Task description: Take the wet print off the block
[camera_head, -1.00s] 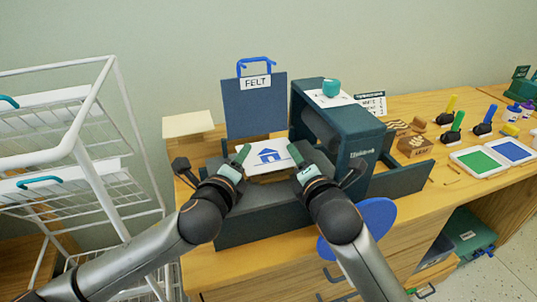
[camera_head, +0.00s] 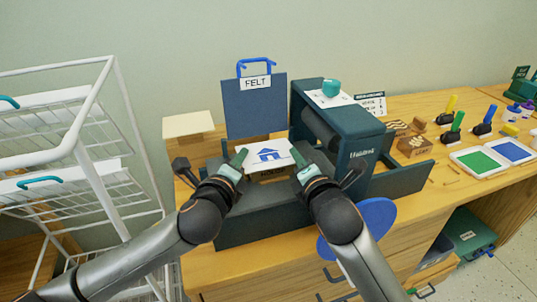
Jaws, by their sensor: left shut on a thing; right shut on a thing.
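The wet print (camera_head: 268,153) is a white sheet with a blue house on it, over the bed of the dark green press (camera_head: 345,135). My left gripper (camera_head: 241,157) is shut on the print's left edge. My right gripper (camera_head: 295,154) is shut on its right edge. The sheet looks level and slightly raised, with a brown strip, probably the block (camera_head: 272,171), showing under its front edge. The rest of the block is hidden by the sheet.
A dark felt board (camera_head: 255,108) labelled FELT stands behind the print. A white wire rack (camera_head: 95,170) stands at the left. Ink trays (camera_head: 480,162), stamps and brayers lie on the counter at the right.

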